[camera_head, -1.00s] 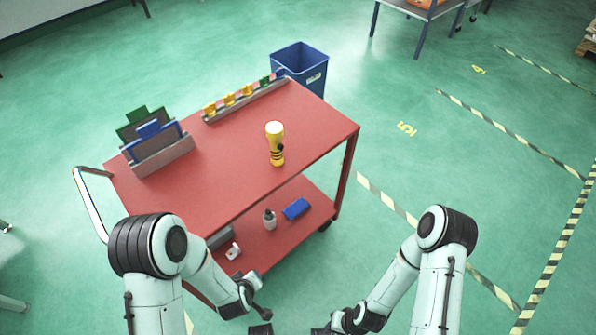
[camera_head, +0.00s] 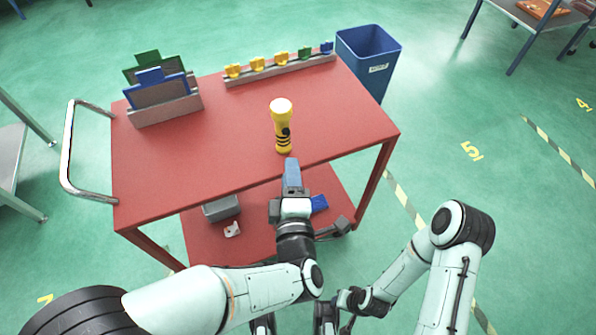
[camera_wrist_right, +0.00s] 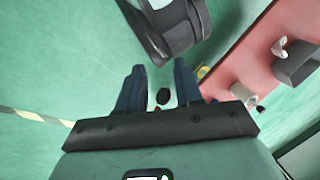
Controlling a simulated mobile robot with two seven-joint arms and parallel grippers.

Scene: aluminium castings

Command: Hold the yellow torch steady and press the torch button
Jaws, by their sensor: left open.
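The yellow torch (camera_head: 282,130) stands upright on the red cart top near its front edge, with its pale lens end up. It has black bands low down and a dark spot, perhaps the button, on its right side. My left gripper (camera_head: 291,163) is open and empty at the cart's front edge, just in front of the torch's base. It points at the torch, and I see no contact. My right gripper (camera_wrist_right: 158,72) is open in the right wrist view, with nothing between its blue fingers. It hangs low, away from the torch, which does not show in that view.
The red cart (camera_head: 220,150) carries a rack with yellow, green and blue tabs (camera_head: 280,68) at the back. A holder with green and blue panels (camera_head: 165,108) stands at left. A blue bin (camera_head: 367,55) is behind the cart. The cart top around the torch is clear.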

